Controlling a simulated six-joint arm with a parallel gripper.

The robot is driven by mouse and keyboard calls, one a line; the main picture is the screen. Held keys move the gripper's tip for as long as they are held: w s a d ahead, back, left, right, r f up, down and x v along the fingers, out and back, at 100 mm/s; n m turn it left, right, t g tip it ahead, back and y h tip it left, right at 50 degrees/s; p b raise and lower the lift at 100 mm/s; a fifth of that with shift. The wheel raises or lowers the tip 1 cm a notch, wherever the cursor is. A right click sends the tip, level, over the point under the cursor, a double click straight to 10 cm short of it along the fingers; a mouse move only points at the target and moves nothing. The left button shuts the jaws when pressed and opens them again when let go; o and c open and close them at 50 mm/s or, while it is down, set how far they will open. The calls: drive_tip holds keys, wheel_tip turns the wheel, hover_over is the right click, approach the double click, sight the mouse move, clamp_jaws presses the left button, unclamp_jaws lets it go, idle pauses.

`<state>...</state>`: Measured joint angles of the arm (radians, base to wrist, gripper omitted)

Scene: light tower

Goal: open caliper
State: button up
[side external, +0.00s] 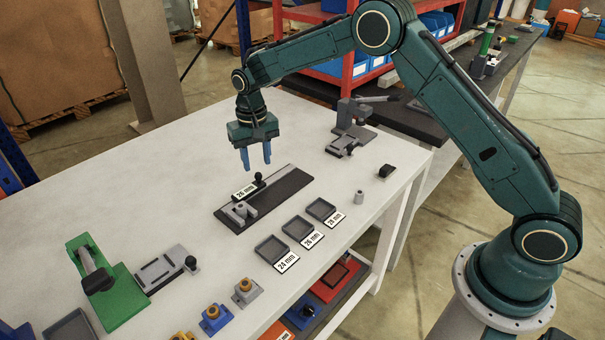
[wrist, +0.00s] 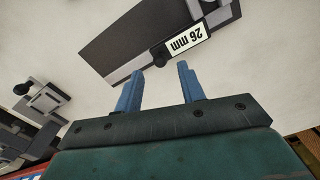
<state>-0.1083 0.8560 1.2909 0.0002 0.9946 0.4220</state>
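The caliper (side external: 288,186) is a dark slab with a grey rail, lying on the white table. It carries a "26 mm" label (side external: 244,192), a small black knob (side external: 259,179) and grey jaws (side external: 241,212) at its near-left end. I cannot tell how far apart the jaws are. My gripper (side external: 257,165) points down above the caliper with its blue fingers apart, empty. In the wrist view the caliper (wrist: 125,38) is at the top, partly cut off. Its knob (wrist: 159,55) shows just beyond and between the fingertips (wrist: 161,72), not touching them.
Three grey trays labelled 24 mm (side external: 272,249), 26 mm (side external: 298,228) and 28 mm (side external: 321,209) lie in front of the caliper. A small grey cylinder (side external: 359,197) and a black block (side external: 386,171) stand to the right. A green fixture (side external: 104,285) is at left.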

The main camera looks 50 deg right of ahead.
sight(258, 174)
drive_tip(key=shift+f, duration=1.85)
clamp_jaws()
